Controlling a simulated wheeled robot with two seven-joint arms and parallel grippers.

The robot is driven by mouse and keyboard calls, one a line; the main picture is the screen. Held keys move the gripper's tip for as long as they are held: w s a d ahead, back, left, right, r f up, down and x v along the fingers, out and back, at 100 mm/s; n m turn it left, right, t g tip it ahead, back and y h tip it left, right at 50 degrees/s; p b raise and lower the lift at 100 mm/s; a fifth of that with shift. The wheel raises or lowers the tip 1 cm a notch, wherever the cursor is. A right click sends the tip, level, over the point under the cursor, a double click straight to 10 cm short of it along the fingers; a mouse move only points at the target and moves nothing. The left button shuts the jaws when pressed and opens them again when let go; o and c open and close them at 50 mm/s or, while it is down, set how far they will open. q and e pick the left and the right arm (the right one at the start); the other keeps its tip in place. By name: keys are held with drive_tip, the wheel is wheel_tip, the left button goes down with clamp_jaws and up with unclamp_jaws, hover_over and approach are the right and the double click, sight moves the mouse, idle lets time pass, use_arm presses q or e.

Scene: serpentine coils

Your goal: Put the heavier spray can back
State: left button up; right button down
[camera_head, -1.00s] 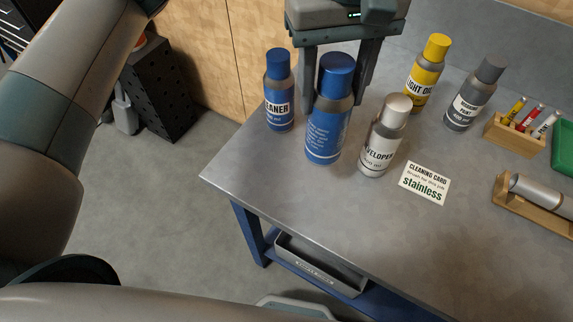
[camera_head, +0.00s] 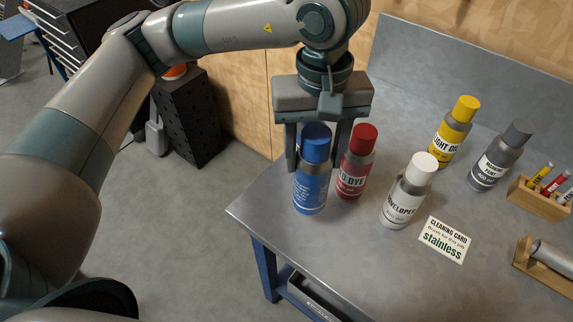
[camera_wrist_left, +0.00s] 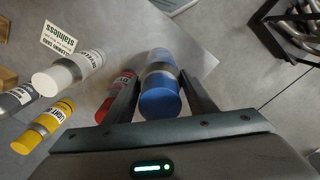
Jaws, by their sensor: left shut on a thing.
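My left gripper (camera_head: 320,165) is shut on a blue spray can (camera_head: 310,188) with a blue cap and small white print. This can stands upright near the table's left edge; I cannot tell whether its base touches the table. In the left wrist view it shows between the fingers (camera_wrist_left: 160,100). A red dye can (camera_head: 354,170) stands close on the right, beside the gripper's right finger. My right gripper is not in view.
The white-capped developer can (camera_head: 405,195), yellow light oil can (camera_head: 452,135) and grey paint can (camera_head: 498,160) stand to the right. A cleaning card (camera_head: 445,240) lies in front of them. A wooden marker holder (camera_head: 537,200) is further right. The front table surface (camera_head: 350,250) is bare.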

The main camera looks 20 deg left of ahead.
use_arm(q)
drive_tip(key=a+f, duration=0.1)
drive_tip(key=a+f+p, duration=0.1)
drive_tip(key=a, duration=0.3)
drive_tip(key=shift+f, duration=0.4)
drive_tip(key=shift+p, duration=0.3)
wheel_tip(320, 180, down, 4)
drive_tip(key=shift+p, duration=1)
drive_tip(key=shift+f, duration=0.1)
